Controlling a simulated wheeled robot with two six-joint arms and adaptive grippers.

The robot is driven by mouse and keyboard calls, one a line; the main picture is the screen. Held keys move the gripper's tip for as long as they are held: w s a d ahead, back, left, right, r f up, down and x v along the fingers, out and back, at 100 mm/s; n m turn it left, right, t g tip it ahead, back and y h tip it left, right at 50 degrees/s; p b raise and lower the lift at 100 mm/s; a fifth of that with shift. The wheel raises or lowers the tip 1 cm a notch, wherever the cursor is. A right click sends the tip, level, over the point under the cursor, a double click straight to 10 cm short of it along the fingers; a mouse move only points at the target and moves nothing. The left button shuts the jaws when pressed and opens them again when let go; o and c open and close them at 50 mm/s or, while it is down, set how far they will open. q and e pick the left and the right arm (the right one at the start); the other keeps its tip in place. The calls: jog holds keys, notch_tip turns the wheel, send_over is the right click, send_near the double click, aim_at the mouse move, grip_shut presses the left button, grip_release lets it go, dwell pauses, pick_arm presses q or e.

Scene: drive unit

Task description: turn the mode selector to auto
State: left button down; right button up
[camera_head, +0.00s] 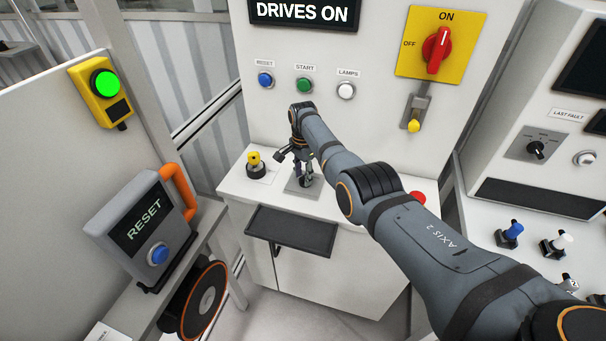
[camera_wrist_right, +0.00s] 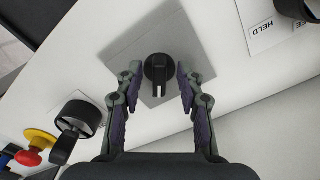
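A black rotary knob (camera_wrist_right: 157,69) stands on a square grey plate (camera_wrist_right: 130,50) on the light console top. Its narrow grip bar points toward the bottom of the wrist view. No position lettering on the plate is readable. My right gripper (camera_wrist_right: 160,83) is open, with one finger on each side of the knob and a small gap visible on both sides. In the head view, my right gripper (camera_head: 304,180) is over the same plate (camera_head: 294,189) and hides most of the knob. My left gripper is not in view.
A yellow-topped black knob (camera_head: 256,165) is left of the plate, and a red button (camera_head: 418,197) is to the right. Another black knob (camera_wrist_right: 80,118) is close to my gripper. A dark shelf (camera_head: 300,230) juts out in front. Another selector (camera_head: 535,149) is on the right console.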

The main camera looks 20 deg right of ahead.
aim_at(303, 177)
notch_tip(303, 177, up, 12)
dwell(0.4)
